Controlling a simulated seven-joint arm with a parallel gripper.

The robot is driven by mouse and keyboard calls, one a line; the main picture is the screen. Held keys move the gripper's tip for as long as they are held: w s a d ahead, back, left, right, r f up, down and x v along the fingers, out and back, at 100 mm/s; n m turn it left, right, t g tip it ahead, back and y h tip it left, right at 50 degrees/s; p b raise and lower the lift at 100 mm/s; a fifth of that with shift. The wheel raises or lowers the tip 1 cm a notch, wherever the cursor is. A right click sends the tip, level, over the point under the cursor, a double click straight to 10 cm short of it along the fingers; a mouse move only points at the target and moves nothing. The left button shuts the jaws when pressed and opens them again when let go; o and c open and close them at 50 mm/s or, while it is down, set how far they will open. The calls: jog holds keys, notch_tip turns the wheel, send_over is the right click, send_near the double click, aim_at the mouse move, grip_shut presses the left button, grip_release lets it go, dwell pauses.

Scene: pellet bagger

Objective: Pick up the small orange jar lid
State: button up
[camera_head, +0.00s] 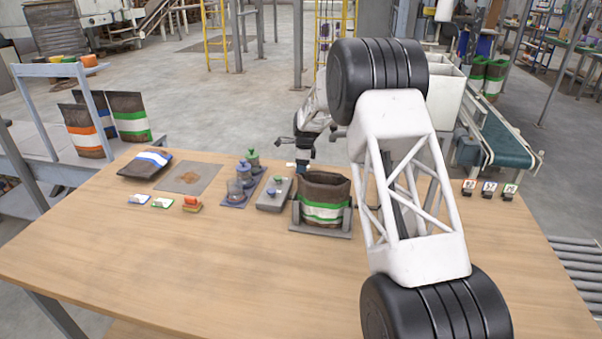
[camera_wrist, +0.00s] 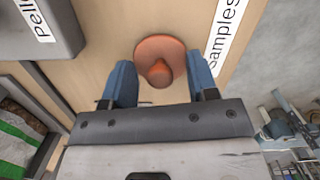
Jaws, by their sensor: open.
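The small orange jar lid (camera_wrist: 152,51) lies on the wooden surface in the wrist view, a round disc with a raised knob. My gripper (camera_wrist: 161,82) is open, with a blue finger on either side of the lid's knob. The fingers look apart from the lid; how high they are above it I cannot tell. In the head view my gripper (camera_head: 303,165) is small, behind the open pellet bag, and I cannot make out the orange lid there.
The open bag with a green band (camera_head: 325,195) stands in front of my gripper. A grey device (camera_head: 272,195) and jars with blue (camera_head: 244,170) and green (camera_head: 252,158) lids stand left. A "Samples" label (camera_wrist: 224,42) lies beside the lid. The table's front is clear.

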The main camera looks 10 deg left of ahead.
jog(key=shift+c, duration=0.3)
jog(key=c, duration=0.9)
jog(key=shift+r, duration=0.2)
jog(key=shift+r, duration=1.45)
jog(key=shift+s+r, duration=0.15)
jog(key=shift+r, duration=0.05)
jog(key=s+d, duration=0.2)
jog(key=s, duration=0.2)
jog(key=s+d+r, duration=0.1)
jog(key=s+d, duration=0.1)
jog(key=s, duration=0.3)
jog(key=s+d, duration=0.2)
jog(key=s, duration=0.3)
jog(key=shift+s+r, duration=0.15)
jog(key=shift+s, duration=0.1)
